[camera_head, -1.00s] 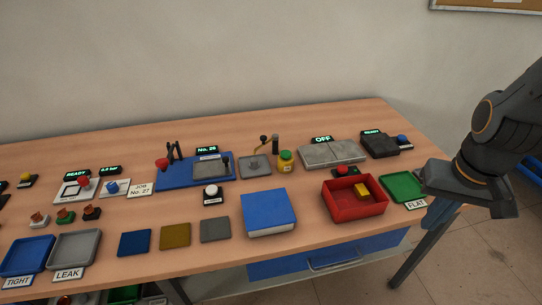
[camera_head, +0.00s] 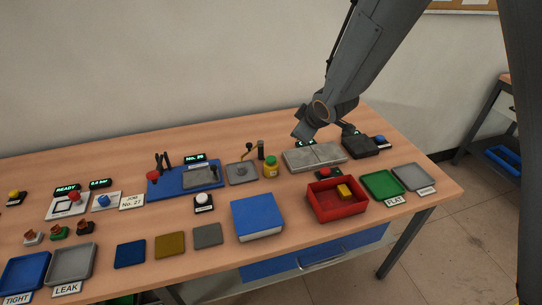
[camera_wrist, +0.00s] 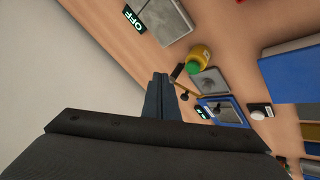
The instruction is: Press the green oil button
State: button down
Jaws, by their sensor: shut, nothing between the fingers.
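The green oil button appears to be the round green top (camera_head: 270,159) of a small yellow container on the table, left of the grey metal plate. In the wrist view the same green top (camera_wrist: 192,68) shows on the yellow body, just beyond and right of my fingers. My gripper (camera_head: 303,132) is above the back of the table, behind the grey plate and up and right of the green top. In the wrist view its narrow fingers (camera_wrist: 160,82) are together, with nothing held. They look apart from the green top.
A post with a crank (camera_head: 250,152) stands on a grey pad close left of the yellow container. The grey plate (camera_head: 314,156) and its OFF display lie to the right. A red bin (camera_head: 338,211) and blue block (camera_head: 257,228) sit in front.

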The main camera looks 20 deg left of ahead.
aim_at(273, 161)
jog(key=a+n+y, duration=0.1)
jog(key=a+n, duration=0.1)
jog(key=a, duration=0.5)
jog(key=shift+a+f+n+y, duration=0.15)
jog(key=shift+a+n+y, duration=0.2)
jog(key=shift+n+y, duration=0.05)
notch_tip(273, 161, down, 9)
jog(key=b, duration=0.7)
jog(key=shift+b, duration=0.35)
dwell(1.2)
jog(key=shift+f+b, duration=0.3)
jog(key=shift+f, duration=0.05)
jog(key=shift+f+b, duration=0.4)
jog(key=shift+f, duration=0.15)
dwell(0.7)
jog(key=shift+r, duration=0.1)
jog(key=shift+r+p, duration=0.8)
jog(key=shift+r, duration=0.1)
